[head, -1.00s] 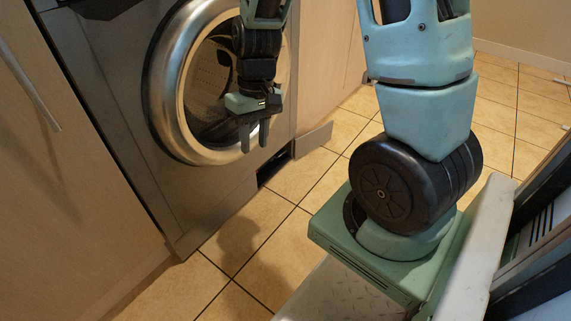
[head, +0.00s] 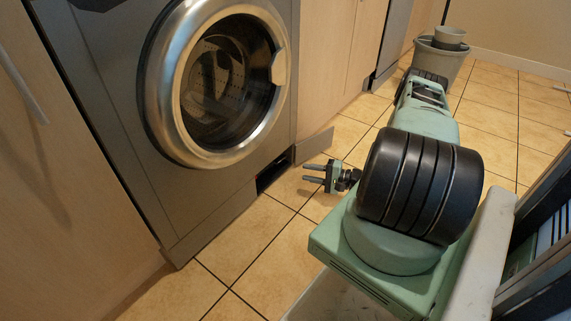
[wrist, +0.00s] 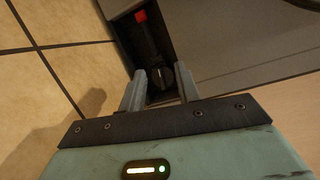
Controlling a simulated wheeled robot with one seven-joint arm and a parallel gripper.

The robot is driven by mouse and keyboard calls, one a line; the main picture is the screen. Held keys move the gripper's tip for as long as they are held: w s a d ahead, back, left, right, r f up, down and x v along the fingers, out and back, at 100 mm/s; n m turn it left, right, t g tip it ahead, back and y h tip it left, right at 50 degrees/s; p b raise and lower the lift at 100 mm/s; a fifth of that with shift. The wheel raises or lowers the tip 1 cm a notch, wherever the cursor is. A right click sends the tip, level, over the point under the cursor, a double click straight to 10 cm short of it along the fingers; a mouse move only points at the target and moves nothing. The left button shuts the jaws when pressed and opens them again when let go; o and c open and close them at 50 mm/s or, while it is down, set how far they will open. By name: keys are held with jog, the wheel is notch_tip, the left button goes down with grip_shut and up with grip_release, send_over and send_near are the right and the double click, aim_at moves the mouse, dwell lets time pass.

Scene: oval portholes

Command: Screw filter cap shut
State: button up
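The filter cap (wrist: 157,77) shows in the wrist view as a small black round knob with a pale mark. It sits inside a dark recess, between my fingertips in the picture; how far off it is I cannot tell. My gripper (head: 306,173) is open and empty, low over the floor, its two fingers pointing left toward the recess (head: 272,176) at the foot of the washing machine. In the wrist view, my gripper (wrist: 163,73) has its fingers apart on either side of the cap. In the head view the cap itself is too dark to make out.
A small red part (wrist: 141,15) sits in the recess beyond the cap. The flap (head: 314,146) stands open at the recess's right side. The washing machine (head: 170,190) has its round door shut. Tiled floor (head: 270,245) is clear in front. A grey bin (head: 437,60) stands behind.

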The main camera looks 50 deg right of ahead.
aim_at(282, 160)
jog(key=s+d+f+m+h, duration=0.1)
jog(key=s+d+f+t+h, duration=0.1)
jog(key=f+h, duration=0.1)
jog(key=s+d+f+m+t+h, duration=0.1)
jog(key=shift+s+d+f+m+h, duration=0.2)
jog(key=shift+d+m+h, duration=0.1)
jog(key=shift+d+h, duration=0.1)
jog(key=shift+w+f, duration=0.1)
jog(key=shift+w, duration=0.05)
jog(key=w+b, duration=0.3)
jog(key=w, duration=0.2)
jog(key=w+b, duration=0.3)
jog(key=w, duration=0.2)
jog(key=w+a+b, duration=0.1)
jog(key=w+b, duration=0.2)
jog(key=w, duration=0.3)
jog(key=shift+a+f+b, duration=0.1)
jog(key=shift+f+b, duration=0.05)
jog(key=shift+b, duration=0.15)
jog(key=shift+w+r, duration=0.2)
jog(key=shift+w, duration=0.25)
grip_shut()
